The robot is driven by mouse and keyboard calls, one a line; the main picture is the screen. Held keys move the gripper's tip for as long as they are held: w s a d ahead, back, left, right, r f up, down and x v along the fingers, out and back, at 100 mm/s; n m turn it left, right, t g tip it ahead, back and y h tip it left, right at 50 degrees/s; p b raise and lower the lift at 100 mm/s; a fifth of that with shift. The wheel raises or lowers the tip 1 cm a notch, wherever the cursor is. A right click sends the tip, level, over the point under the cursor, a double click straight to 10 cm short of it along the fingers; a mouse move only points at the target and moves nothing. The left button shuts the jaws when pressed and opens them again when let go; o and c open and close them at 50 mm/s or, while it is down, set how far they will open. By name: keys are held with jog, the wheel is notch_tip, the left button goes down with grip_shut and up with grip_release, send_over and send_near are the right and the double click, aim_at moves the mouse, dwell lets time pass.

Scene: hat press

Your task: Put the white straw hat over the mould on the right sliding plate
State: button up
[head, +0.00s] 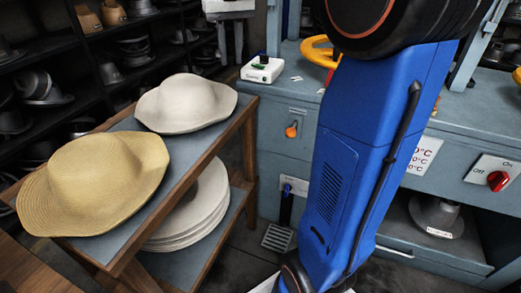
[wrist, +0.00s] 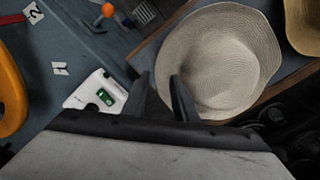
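The white straw hat (head: 186,103) lies crown up on the top shelf of a wooden rack at the left in the head view. It also shows in the wrist view (wrist: 232,58), at the upper right. My gripper (wrist: 163,84) shows in the wrist view with its two dark fingers apart and nothing between them. The fingers overlap the hat's near brim edge in the picture; I cannot tell whether they touch it. In the head view my blue arm hides the middle of the press, and the gripper is out of sight. The mould and the right sliding plate are not visible.
A tan straw hat (head: 93,182) lies beside the white one on the rack (head: 128,262). Several white hat blanks (head: 190,212) are stacked below. A white control box (head: 262,69) sits on the press bench. A red knob (head: 497,181) is at the right. Dark shelves hold several moulds.

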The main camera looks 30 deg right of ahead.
jog(key=s+a+f+n+t, duration=0.1)
jog(key=s+a+f+t, duration=0.1)
jog(key=s+f, duration=0.8)
jog(key=s+a+f+n+t, duration=0.1)
jog(key=s+a+f, duration=0.4)
jog(key=s+f, duration=0.5)
jog(key=s+t, duration=0.1)
jog(key=s, duration=0.7)
jog(key=shift+s+a+n+t, duration=0.15)
jog(key=shift+s+n+t, duration=0.05)
jog(key=shift+n+t, duration=0.1)
